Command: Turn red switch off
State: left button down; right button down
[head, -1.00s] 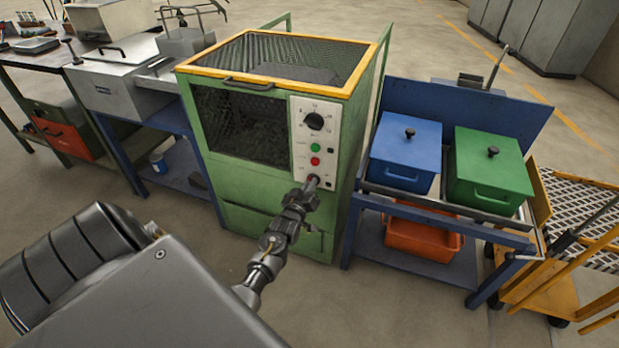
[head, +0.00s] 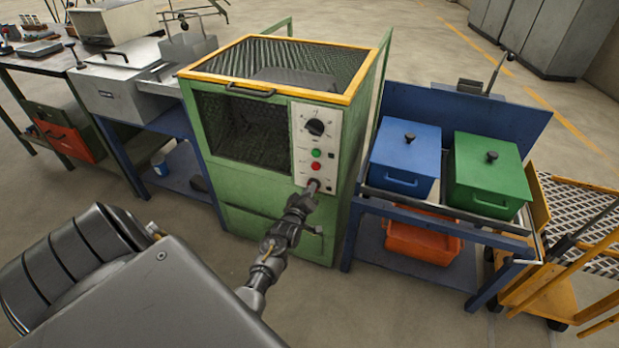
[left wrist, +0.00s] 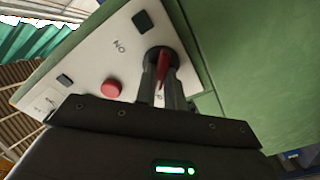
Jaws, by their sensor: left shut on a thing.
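The red switch (left wrist: 163,68) is a red lever on a round black base, low on the white control panel (head: 303,118) of the green furnace (head: 270,195). In the left wrist view the label "ON" stands beside the base. My left gripper (left wrist: 160,88) is shut on the red switch, one finger on each side of the lever. In the head view my left gripper (head: 313,186) reaches the bottom of the panel and hides the switch. My right gripper is not in view.
Above the switch are a red button (head: 315,166), a green button (head: 316,154) and a black dial (head: 316,127). A blue box (head: 405,158) and a green box (head: 488,172) stand on the bench at right. A grey metal box (head: 112,88) stands at left.

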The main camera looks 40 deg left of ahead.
pick_arm(q)
jog(key=c, duration=1.5)
grip_release()
